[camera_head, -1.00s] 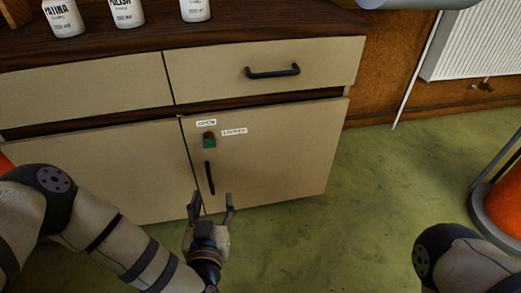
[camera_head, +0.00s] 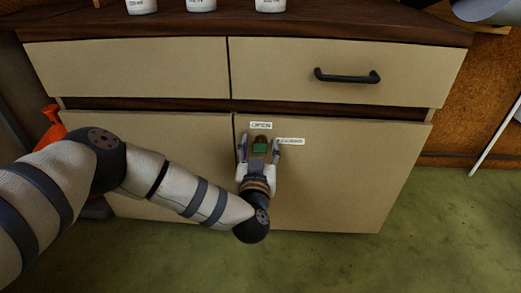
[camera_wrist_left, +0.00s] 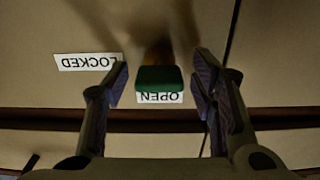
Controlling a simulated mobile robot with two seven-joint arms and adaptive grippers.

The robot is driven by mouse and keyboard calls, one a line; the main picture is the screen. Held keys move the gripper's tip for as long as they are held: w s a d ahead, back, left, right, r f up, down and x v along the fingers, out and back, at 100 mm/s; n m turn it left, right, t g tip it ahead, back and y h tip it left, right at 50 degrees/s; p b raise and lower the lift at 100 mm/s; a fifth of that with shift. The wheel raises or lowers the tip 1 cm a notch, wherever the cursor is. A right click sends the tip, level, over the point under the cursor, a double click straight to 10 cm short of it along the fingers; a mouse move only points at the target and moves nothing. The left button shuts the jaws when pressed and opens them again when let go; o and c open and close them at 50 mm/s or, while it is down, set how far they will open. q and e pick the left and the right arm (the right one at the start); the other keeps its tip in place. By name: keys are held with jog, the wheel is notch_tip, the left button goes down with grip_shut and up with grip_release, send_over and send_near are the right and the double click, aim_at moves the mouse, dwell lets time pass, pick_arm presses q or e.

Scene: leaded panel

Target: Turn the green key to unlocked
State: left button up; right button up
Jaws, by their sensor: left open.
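The green key (camera_head: 260,148) sits in a brown lock on the right cabinet door, below an OPEN label (camera_head: 261,125) and left of a LOCKED label (camera_head: 290,141). My left gripper (camera_head: 260,141) is open, with one finger on each side of the key. In the left wrist view, the green key (camera_wrist_left: 160,79) lies between the separated fingers, with gaps on both sides. That view is upside down, and the key partly covers the OPEN label (camera_wrist_left: 160,97). I cannot tell which way the key is turned. My right gripper is out of view.
The right cabinet door (camera_head: 350,180) appears closed, below a drawer with a black handle (camera_head: 347,77). White bottles (camera_head: 201,5) stand on the dark top (camera_head: 330,25). An orange object (camera_head: 50,125) is at the left. Green floor (camera_head: 440,230) is clear at the right.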

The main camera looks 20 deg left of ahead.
pick_arm(q)
jog(key=c, duration=1.2)
jog(key=shift+o, duration=0.2)
jog(key=shift+n, duration=0.3)
jog(key=n+p, duration=0.1)
jog(key=n, duration=0.2)
jog(key=shift+r+n, duration=0.1)
jog(key=shift+n, duration=0.2)
jog(key=n+p, duration=0.1)
jog(key=n, duration=0.3)
jog(key=shift+a+n, duration=0.1)
jog(key=shift+n, duration=0.2)
jog(key=n, duration=0.4)
jog(key=shift+f, duration=0.25)
jog(key=shift+f+n, duration=0.1)
jog(key=shift+n, duration=2.4)
